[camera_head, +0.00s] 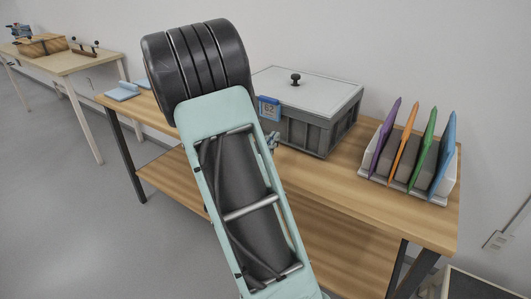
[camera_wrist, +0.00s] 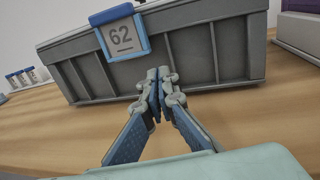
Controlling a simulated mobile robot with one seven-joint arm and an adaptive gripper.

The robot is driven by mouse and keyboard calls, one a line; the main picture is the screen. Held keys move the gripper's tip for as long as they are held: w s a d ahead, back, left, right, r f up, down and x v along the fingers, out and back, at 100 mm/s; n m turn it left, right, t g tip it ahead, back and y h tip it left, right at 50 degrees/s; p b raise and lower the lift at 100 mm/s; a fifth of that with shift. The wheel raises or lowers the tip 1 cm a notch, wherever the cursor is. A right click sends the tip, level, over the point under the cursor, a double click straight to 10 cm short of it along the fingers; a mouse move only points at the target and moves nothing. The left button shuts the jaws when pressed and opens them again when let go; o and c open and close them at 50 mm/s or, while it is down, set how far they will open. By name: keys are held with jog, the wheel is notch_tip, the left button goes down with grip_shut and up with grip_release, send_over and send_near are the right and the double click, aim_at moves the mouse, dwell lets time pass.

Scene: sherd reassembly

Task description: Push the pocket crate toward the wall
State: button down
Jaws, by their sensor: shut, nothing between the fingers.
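The pocket crate (camera_head: 301,131) is a grey ribbed box with a pale lid and a black knob, standing on the wooden table near the wall (camera_head: 330,35). Its front also fills the upper wrist view (camera_wrist: 205,57), with a blue-framed label reading 62. My gripper (camera_wrist: 158,75) is shut and empty, its tips low at the middle of the crate's front face. I cannot tell whether they touch it. In the head view my arm hides most of the gripper and part of the crate's left side.
A white rack (camera_head: 437,194) with purple, orange, green and blue upright panels stands right of the crate. A light blue object (camera_head: 122,92) lies at the table's left end. Another table (camera_head: 62,62) with items stands further left. A strip of tabletop in front of the crate is bare.

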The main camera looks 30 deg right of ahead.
aim_at(282, 127)
jog(key=shift+b+x, duration=0.45)
jog(key=shift+x, duration=1.7)
jog(key=shift+d, duration=0.1)
jog(key=shift+x, duration=1.95)
